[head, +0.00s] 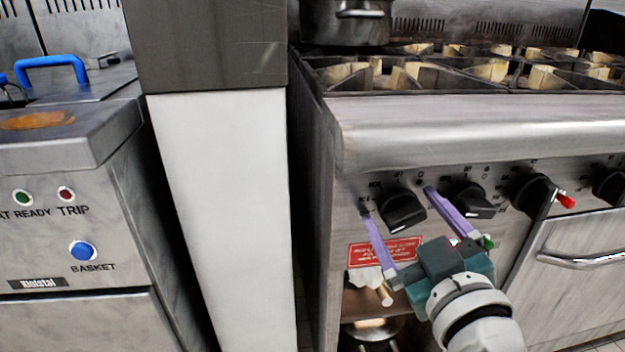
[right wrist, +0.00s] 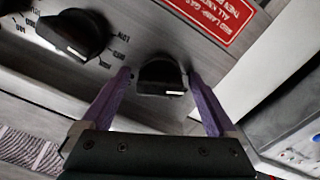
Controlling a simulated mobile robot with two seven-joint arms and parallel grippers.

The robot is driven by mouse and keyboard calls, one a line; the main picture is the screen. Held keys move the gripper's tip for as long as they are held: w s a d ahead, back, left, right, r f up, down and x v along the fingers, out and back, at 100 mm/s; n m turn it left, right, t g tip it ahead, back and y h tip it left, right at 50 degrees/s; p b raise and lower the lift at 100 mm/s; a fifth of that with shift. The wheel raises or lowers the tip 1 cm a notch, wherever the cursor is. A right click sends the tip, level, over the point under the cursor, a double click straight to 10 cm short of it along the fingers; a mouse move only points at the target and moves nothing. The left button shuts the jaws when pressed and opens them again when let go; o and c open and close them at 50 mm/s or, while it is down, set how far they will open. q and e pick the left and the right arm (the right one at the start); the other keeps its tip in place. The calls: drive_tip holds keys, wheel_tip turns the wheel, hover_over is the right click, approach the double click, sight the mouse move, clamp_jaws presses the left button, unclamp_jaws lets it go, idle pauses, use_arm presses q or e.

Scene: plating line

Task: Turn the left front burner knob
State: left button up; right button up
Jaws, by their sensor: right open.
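The leftmost black knob (head: 405,212) sits on the stove's front panel, with a white mark on its face. I take it for the left front burner knob, as its label is too small to read. My right gripper (head: 397,203) is open, with one purple finger on each side of this knob. In the right wrist view the same knob (right wrist: 160,72) lies between the open fingertips (right wrist: 159,75), with a visible gap at each side. Whether the fingers reach to the panel is hard to tell. My left gripper is not in view.
A second black knob (head: 474,198) is close to the right finger; a third knob (head: 533,194) stands further right, near a red-tipped part (head: 565,201). A red sign (head: 410,248) is below. A white pillar (head: 225,220) and the fryer (head: 75,200) stand left. A pot (head: 345,25) is on the stove.

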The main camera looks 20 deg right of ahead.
drive_tip(key=shift+c, duration=1.4)
drive_tip(key=c, duration=1)
drive_tip(key=shift+c, duration=0.2)
